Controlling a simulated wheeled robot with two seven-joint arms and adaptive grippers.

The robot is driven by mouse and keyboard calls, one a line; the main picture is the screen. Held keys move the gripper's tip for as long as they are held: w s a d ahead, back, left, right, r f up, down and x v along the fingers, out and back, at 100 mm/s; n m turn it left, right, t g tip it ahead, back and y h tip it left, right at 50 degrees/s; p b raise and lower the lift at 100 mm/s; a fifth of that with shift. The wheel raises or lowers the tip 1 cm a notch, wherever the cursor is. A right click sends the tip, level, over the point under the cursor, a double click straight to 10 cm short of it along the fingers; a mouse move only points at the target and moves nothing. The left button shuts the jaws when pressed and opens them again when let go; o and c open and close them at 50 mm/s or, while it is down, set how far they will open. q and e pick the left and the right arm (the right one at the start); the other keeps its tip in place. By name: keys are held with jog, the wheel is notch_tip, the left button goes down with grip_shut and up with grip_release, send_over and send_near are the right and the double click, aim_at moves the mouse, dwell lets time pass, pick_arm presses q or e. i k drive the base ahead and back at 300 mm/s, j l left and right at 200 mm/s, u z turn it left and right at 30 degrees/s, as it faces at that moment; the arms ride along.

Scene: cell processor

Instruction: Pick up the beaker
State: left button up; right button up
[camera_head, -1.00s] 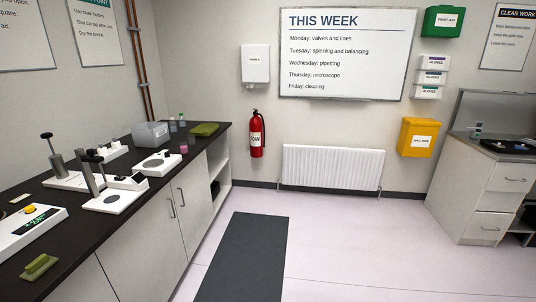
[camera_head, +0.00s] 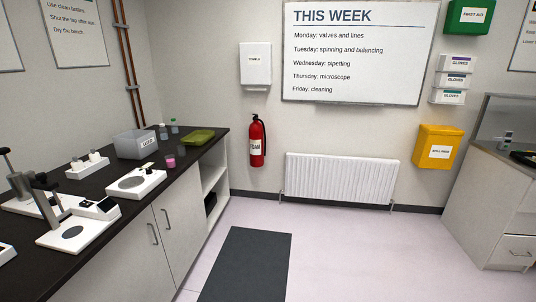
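A small cup-like vessel with pink contents (camera_head: 170,161) stands on the dark bench top at the left, in front of the green tray. It may be the beaker, but it is too small to be sure. Neither of my grippers is in view.
The dark left bench (camera_head: 117,176) also holds a grey labelled bin (camera_head: 137,145), a green tray (camera_head: 199,137), small bottles (camera_head: 174,127) and white instruments (camera_head: 136,183). A dark mat (camera_head: 246,266) lies on open floor. A cabinet (camera_head: 486,210) stands at the right; a radiator (camera_head: 340,180) is on the far wall.

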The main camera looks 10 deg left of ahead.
aim_at(170, 159)
jog(key=i+l, duration=0.1)
jog(key=i, duration=1.45)
jog(key=i+l+u, duration=0.1)
jog(key=i+u, duration=0.35)
jog(key=i, duration=0.15)
jog(key=i+l+u, duration=0.3)
jog(key=i+u, duration=0.2)
jog(key=i+l+u, duration=0.95)
jog(key=l, duration=0.25)
jog(key=k+j, duration=0.05)
